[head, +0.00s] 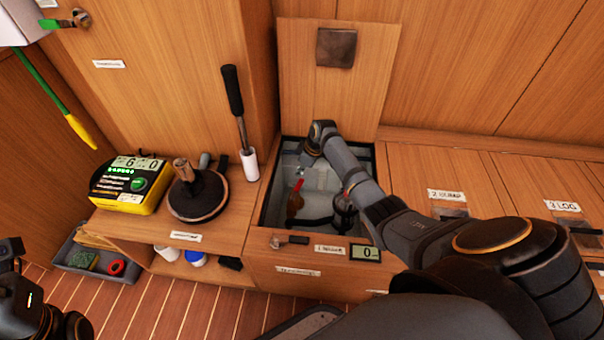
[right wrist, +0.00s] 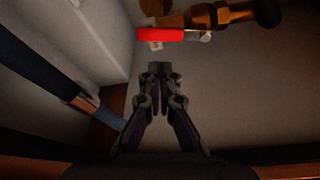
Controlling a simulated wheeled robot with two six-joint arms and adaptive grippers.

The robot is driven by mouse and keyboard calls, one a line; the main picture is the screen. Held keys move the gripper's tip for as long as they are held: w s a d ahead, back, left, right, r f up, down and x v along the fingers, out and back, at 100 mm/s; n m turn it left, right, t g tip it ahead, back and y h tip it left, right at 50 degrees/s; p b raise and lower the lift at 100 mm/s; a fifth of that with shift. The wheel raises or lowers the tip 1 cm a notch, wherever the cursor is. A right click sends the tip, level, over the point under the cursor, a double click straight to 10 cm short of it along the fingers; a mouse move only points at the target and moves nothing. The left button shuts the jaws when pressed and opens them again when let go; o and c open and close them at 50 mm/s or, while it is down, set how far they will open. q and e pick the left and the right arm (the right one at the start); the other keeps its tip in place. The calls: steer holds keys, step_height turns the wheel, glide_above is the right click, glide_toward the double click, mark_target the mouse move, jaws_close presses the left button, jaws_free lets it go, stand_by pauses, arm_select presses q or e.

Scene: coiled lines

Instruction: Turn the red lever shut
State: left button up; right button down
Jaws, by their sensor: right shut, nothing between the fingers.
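The red lever (head: 298,185) sits on a brass valve (head: 294,204) inside the open locker bin (head: 268,205). In the right wrist view the red lever (right wrist: 166,34) lies crosswise near the top, roughly in line with the brass body (right wrist: 225,14). My right arm reaches into the bin.
The raised lid (head: 300,50) stands behind the bin. Closed lids marked 2 and 3 are to the right. On the left bench are a yellow meter (head: 130,183), a dark round-based object (head: 198,195) and a black-handled tool (head: 233,95). A small display (head: 366,254) reads 0.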

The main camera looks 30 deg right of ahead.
mark_target(297, 189)
steer(key=b+x, duration=0.4)
steer(key=x, duration=0.3)
steer(key=shift+r, duration=0.15)
